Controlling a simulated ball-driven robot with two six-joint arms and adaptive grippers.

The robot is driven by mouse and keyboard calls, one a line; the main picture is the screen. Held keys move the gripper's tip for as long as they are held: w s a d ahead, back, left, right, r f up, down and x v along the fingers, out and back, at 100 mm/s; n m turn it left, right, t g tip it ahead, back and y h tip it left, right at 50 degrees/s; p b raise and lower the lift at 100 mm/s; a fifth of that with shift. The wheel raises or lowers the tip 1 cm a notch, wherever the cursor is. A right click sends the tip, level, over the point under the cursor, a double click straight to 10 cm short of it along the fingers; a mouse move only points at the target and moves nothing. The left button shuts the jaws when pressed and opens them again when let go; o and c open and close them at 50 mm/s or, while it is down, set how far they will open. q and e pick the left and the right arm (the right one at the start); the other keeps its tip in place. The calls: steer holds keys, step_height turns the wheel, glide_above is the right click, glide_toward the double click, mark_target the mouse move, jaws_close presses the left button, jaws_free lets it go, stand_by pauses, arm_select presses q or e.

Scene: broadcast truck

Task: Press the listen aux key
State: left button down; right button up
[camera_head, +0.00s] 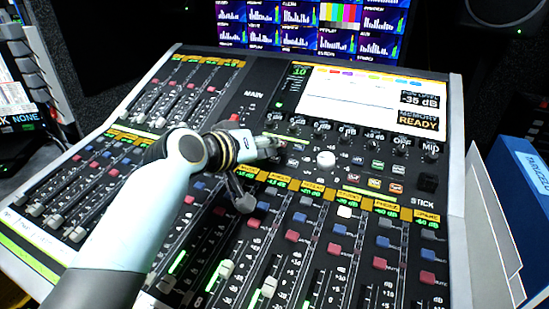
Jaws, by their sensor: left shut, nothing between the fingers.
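The mixing console (250,105) fills the middle of the camera_head view. A group of small lit keys (375,183), some green, orange and red, sits right of a white round knob (326,159). Their labels are too small to read, so I cannot tell which one is the listen aux key. My left gripper (270,148) is shut and empty. It is over the console's middle, left of the white knob and the lit keys, just below the row of knobs. I cannot tell whether it touches the panel. My left arm hides part of the left faders. My right gripper is not in view.
A tilted screen (345,95) stands above the knob row (345,130). Faders (222,272) and coloured buttons fill the front. A dark block (428,182) sits right of the lit keys. A blue binder (522,175) stands right of the console; monitors (300,25) are behind.

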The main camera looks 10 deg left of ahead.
arm_select(q)
steer(key=shift+w+f, duration=0.15)
steer(key=shift+f, duration=0.15)
steer(key=shift+w+f+b, duration=0.15)
steer(key=shift+f+b, duration=0.25)
stand_by(0.6)
steer(key=shift+s+r+p, duration=0.35)
steer(key=shift+r+p, duration=0.45)
steer(key=shift+p, duration=0.2)
steer(key=r+p, duration=0.1)
steer(key=s+r+p, duration=0.1)
steer(key=r+p, duration=0.1)
steer(key=s+r+p, duration=0.1)
steer(key=p, duration=0.1)
steer(key=shift+a+r, duration=0.2)
steer(key=shift+r, duration=0.1)
stand_by(0.6)
